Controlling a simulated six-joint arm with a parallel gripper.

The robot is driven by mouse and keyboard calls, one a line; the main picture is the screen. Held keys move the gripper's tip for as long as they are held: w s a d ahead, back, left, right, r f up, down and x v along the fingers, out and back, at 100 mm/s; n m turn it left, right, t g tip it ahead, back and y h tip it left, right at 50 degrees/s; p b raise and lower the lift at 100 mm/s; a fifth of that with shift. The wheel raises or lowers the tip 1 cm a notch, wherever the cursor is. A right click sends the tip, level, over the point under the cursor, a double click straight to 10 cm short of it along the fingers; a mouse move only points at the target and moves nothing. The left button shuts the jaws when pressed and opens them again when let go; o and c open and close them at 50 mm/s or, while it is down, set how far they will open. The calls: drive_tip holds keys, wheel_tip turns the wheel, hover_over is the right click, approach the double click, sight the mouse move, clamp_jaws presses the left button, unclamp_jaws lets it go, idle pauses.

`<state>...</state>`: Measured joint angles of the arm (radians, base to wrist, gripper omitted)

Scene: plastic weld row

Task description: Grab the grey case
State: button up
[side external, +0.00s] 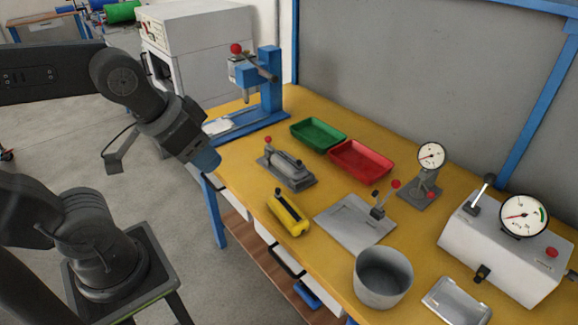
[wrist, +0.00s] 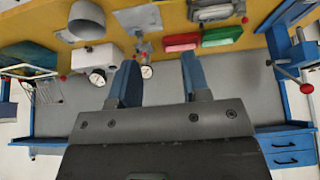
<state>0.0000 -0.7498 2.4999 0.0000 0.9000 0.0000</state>
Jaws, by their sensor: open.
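A shallow, open grey case (side external: 456,301) lies on the yellow bench top at the lower right of the side view, close to the bench's front edge. I cannot make it out for sure in the wrist view. My gripper (side external: 205,160) is at the left end of the bench, above its front edge and far from the case. In the wrist view, the two blue fingers of my gripper (wrist: 157,78) stand apart with nothing between them.
A grey bucket (side external: 383,278) stands left of the case, and a white gauge box (side external: 497,254) stands behind it. Further left are a flat grey plate fixture (side external: 350,226), a yellow tool (side external: 288,214), a grey clamp fixture (side external: 287,174), a red tray (side external: 361,161) and a green tray (side external: 318,135).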

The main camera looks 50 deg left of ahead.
drive_tip(key=shift+o, duration=0.2)
drive_tip(key=n, duration=0.6)
hover_over(299, 161)
drive_tip(key=s, duration=0.3)
wheel_tip(299, 161, down, 18)
drive_tip(key=shift+g, duration=0.4)
drive_tip(key=shift+x, duration=2.9)
drive_tip(key=shift+a, duration=0.1)
clamp_jaws()
